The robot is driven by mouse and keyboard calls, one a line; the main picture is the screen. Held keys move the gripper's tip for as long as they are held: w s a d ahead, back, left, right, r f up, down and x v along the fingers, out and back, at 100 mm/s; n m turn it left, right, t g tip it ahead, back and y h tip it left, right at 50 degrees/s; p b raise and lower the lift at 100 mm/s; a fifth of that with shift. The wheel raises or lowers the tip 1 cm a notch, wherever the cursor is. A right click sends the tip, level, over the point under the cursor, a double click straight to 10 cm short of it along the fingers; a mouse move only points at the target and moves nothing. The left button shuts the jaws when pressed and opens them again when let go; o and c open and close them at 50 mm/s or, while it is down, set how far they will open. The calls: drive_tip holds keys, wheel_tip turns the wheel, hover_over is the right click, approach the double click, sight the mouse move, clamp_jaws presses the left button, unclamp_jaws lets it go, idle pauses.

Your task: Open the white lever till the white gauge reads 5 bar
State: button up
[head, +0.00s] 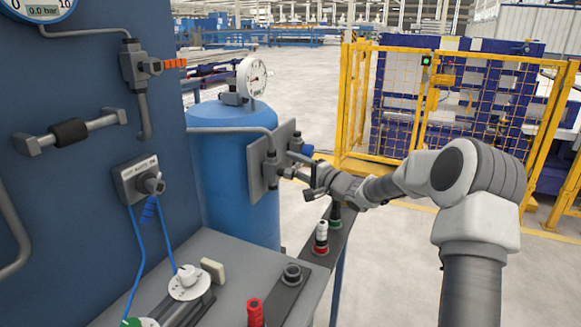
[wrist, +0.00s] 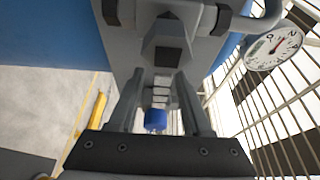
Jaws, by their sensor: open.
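A round white gauge (head: 252,77) stands on top of the blue tank in the head view and also shows at the upper right of the wrist view (wrist: 273,47). Its exact reading is too small to tell. My gripper (head: 298,181) is open in front of a grey plate (head: 262,172) with valve fittings beside the tank. In the wrist view my gripper (wrist: 160,108) has its fingers on either side of a small blue-ended fitting (wrist: 155,119); contact cannot be told. A pale handle (head: 213,270) lies beside a white dial (head: 187,280); I cannot tell whether it is the white lever.
The blue tank (head: 232,150) stands right of a blue panel (head: 60,95) with pipes and an orange-handled valve (head: 174,64). Yellow fencing (head: 357,105) stands behind my arm.

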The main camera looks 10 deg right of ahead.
drive_tip(key=shift+x, duration=0.85)
clamp_jaws()
idle(0.9)
